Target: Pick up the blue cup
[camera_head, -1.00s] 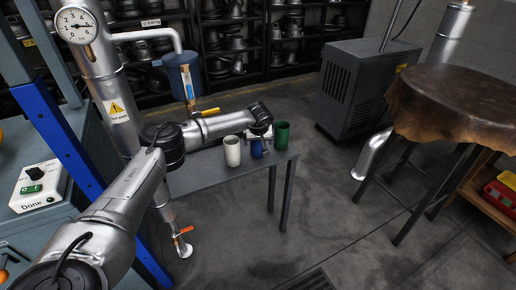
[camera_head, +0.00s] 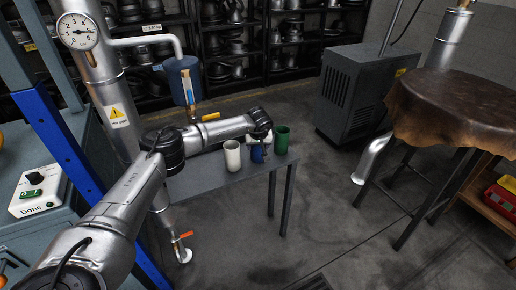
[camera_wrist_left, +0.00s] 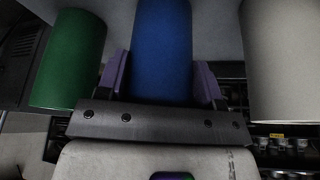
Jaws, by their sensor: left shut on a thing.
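The blue cup (camera_head: 257,154) is near the end of the small grey table, between a white cup (camera_head: 232,155) and a green cup (camera_head: 281,139). My left gripper (camera_head: 260,143) is shut on the blue cup. In the left wrist view the blue cup (camera_wrist_left: 162,50) stands between the two purple finger pads, with the green cup (camera_wrist_left: 68,58) on the left and the white cup (camera_wrist_left: 280,60) on the right. In the head view my gripper hides part of the blue cup. I cannot tell whether the cup touches the table. My right gripper is not in view.
The small grey table (camera_head: 205,178) is bare left of the cups. A vertical pipe with a gauge (camera_head: 77,31) stands beside my left arm. A grey cabinet (camera_head: 352,88) and a leather-covered round table (camera_head: 455,105) are on the right. The floor between is clear.

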